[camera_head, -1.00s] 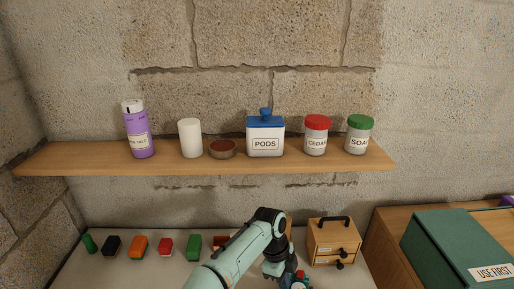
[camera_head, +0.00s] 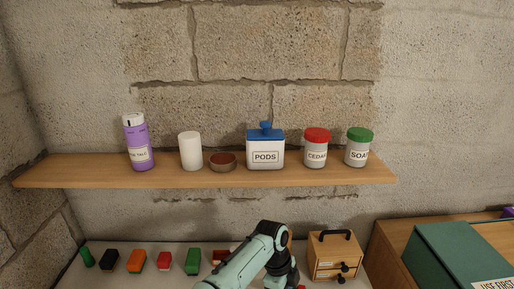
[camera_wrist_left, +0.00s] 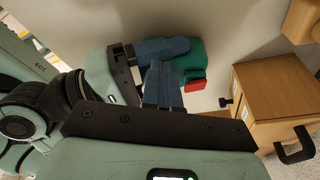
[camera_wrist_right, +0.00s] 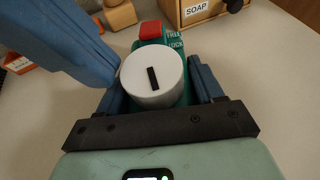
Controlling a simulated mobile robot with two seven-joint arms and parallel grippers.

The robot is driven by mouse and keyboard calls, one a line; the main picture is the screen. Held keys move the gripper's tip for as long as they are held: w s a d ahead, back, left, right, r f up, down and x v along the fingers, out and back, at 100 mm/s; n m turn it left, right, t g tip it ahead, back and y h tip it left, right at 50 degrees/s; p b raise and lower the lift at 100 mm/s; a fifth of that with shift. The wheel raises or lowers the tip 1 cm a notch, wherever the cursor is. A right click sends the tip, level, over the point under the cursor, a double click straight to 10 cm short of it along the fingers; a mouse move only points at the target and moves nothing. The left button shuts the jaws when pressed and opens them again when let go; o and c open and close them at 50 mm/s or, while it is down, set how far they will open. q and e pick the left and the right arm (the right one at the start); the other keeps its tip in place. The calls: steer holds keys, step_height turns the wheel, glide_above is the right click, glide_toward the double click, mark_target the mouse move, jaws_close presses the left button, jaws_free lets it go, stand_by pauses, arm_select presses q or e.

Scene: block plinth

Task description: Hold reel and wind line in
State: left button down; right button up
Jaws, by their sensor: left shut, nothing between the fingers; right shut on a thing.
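The reel has a teal body with a red button and "FREE" and "LOCK" lettering, seen in the right wrist view (camera_wrist_right: 176,45). A white round cap (camera_wrist_right: 153,76) with a black bar sits on it. My right gripper (camera_wrist_right: 158,78) is shut on the reel, with its blue fingers on both sides. My left gripper (camera_wrist_left: 165,82) is shut and empty, its fingers close to the reel (camera_wrist_left: 190,55); touching or apart I cannot tell. In the right wrist view a left finger looms beside the cap. Line cannot be made out. Both grippers are below the head view.
A wooden drawer box (camera_head: 334,255) with a black handle stands at the back right of the table. Several coloured blocks (camera_head: 136,261) line the back left. A shelf (camera_head: 80,173) above holds jars and canisters. A green box (camera_head: 455,255) stands at right.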

arm_select(q)
steer(key=shift+d, duration=0.3)
arm_select(e)
steer(key=shift+a, duration=0.15)
arm_select(q)
steer(key=shift+w+a, duration=0.1)
steer(key=shift+a, duration=0.05)
steer(key=d+v, duration=0.1)
steer(key=v, duration=0.4)
steer(key=shift+a+r, duration=0.35)
steer(key=shift+r, duration=0.2)
arm_select(e)
steer(key=o, duration=1.2)
